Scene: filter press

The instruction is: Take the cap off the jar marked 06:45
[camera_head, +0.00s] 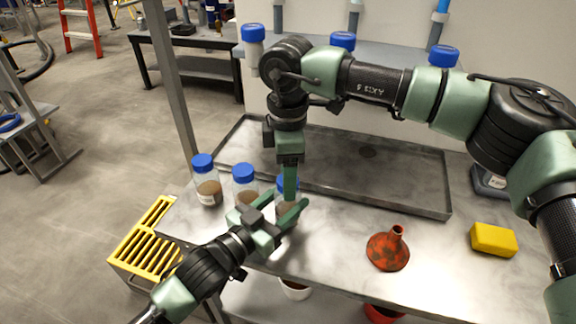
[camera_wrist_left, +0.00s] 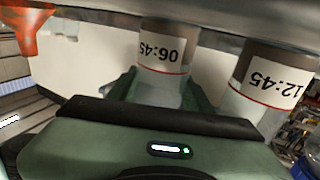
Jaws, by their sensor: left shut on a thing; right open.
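The jar marked 06:45 (camera_wrist_left: 163,52) shows upside down in the left wrist view, between my left fingers. In the head view the gripped jar (camera_head: 288,217) stands on the metal bench, mostly hidden by both grippers. My left gripper (camera_head: 281,208) is shut on its body from the front left. Its blue cap (camera_head: 281,184) is partly covered by a finger of my right gripper (camera_head: 289,192). That gripper points down from above, open, with its fingertips at the cap. Whether they touch the cap cannot be told.
Two blue-capped jars (camera_head: 206,186) (camera_head: 244,181) stand left of the gripped jar; one marked 12:45 (camera_wrist_left: 272,78) shows in the wrist view. A shallow metal tray (camera_head: 400,203) lies behind. A red funnel (camera_head: 388,250) and yellow sponge (camera_head: 493,240) sit to the right.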

